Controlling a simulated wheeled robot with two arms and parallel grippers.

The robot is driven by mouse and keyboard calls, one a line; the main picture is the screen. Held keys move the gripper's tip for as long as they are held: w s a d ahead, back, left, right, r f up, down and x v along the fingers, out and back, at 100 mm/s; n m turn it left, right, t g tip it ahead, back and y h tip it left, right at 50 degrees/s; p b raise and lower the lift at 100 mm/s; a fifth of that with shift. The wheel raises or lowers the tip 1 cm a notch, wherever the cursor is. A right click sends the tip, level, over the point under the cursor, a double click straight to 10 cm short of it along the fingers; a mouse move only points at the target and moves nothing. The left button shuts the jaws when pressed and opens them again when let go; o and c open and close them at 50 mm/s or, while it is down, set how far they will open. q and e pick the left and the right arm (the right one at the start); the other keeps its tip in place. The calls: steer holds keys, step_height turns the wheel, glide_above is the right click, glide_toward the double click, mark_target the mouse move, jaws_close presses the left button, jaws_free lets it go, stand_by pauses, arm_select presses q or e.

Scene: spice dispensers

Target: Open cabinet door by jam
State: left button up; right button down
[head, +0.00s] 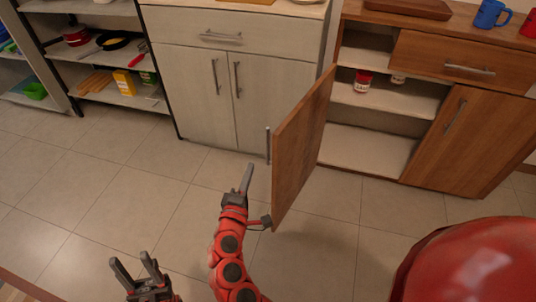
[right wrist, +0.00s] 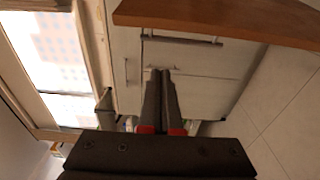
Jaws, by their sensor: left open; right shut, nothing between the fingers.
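The brown wooden cabinet door (head: 301,143) stands swung well outward, its inside face toward the right, and the shelves behind it are exposed. Its metal handle (head: 268,141) shows at the door's left side. A jam jar with a red label (head: 363,79) stands on the upper shelf. My right gripper (head: 247,168) is shut and empty, just left of the door and below the handle. In the right wrist view its fingers (right wrist: 160,73) are together, and the door's wooden edge (right wrist: 220,17) crosses the top. My left gripper (head: 134,262) is open and empty, low over the floor.
The right-hand wooden door (head: 460,140) and the drawer (head: 465,60) are shut. A grey cabinet (head: 205,95) stands behind my right gripper. A blue mug (head: 489,14) is on the countertop. Open tiled floor (head: 90,175) lies at left.

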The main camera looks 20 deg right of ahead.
steer(key=w+d+b, duration=0.1)
steer(key=w+d, duration=0.4)
steer(key=d, duration=0.2)
steer(key=shift+b, duration=0.4)
